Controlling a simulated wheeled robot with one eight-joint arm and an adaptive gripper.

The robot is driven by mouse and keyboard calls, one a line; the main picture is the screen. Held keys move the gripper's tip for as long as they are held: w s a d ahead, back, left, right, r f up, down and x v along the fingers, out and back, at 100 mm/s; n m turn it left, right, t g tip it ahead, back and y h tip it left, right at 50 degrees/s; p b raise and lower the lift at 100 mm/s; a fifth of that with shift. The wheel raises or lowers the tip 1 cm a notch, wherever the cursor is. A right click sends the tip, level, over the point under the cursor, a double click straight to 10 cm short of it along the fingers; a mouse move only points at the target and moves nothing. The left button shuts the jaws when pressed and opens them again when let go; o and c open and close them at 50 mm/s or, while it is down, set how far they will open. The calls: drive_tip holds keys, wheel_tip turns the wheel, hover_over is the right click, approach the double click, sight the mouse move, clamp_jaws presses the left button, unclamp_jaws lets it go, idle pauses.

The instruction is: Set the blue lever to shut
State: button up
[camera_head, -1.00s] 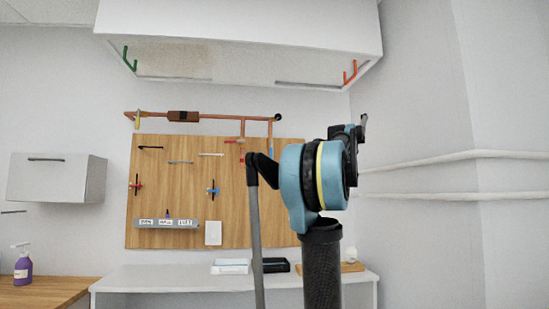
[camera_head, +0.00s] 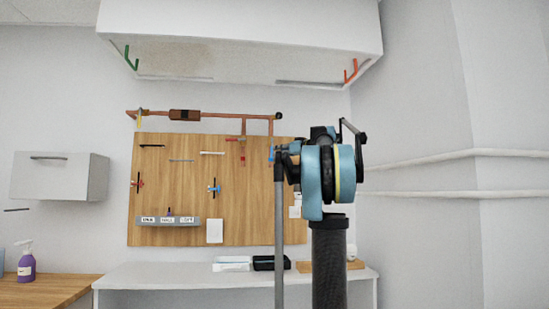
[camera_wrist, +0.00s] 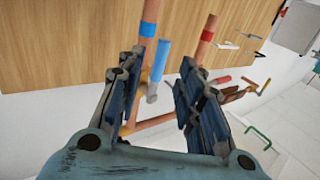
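The blue lever (camera_wrist: 160,60) shows in the wrist view between my fingers. It pivots at a grey joint by a copper pipe with a blue band (camera_wrist: 148,28) and lies nearly in line with that pipe. My gripper (camera_wrist: 160,66) is open, with one finger on each side of the lever; I cannot tell whether either touches it. In the head view a small blue part (camera_head: 271,154), seemingly the lever, shows at the wooden board's right side, just left of my arm. My fingers are hidden there behind my arm.
The wooden board (camera_head: 180,160) carries a red valve, a blue valve (camera_head: 214,188) and a labelled grey strip (camera_head: 166,221). A red-banded pipe (camera_wrist: 207,36) runs close to my right finger. A white table (camera_head: 180,273) stands below, and a cabinet (camera_head: 240,50) hangs above.

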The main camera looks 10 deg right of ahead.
drive_tip(key=shift+x, duration=2.6)
clamp_jaws()
